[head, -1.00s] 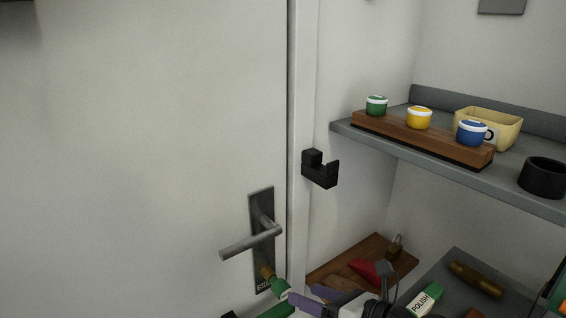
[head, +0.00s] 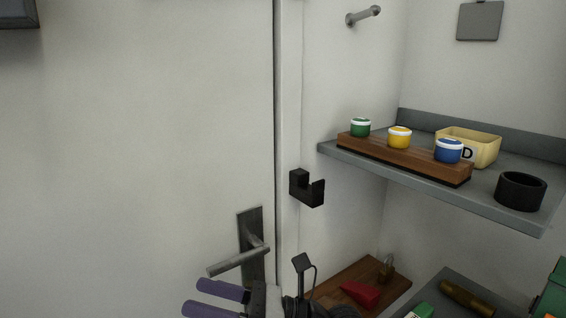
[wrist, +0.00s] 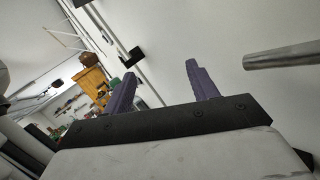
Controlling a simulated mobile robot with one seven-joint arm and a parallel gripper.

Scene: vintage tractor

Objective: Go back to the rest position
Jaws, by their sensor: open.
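My gripper (head: 193,297) shows at the bottom of the head view, with two purple fingers pointing left. It is just below the grey lever handle (head: 238,262) of the white door (head: 150,130). In the wrist view the two fingers of my gripper (wrist: 160,85) stand apart with nothing between them. The handle's bar also shows at the right of the wrist view (wrist: 285,56), clear of the fingers.
A grey shelf (head: 480,195) holds a wooden rack (head: 400,158) with three lidded jars, a cream box (head: 485,150) and a black cup (head: 521,191). Below are a wooden board (head: 345,278), a red object (head: 360,293) and a padlock (head: 387,268).

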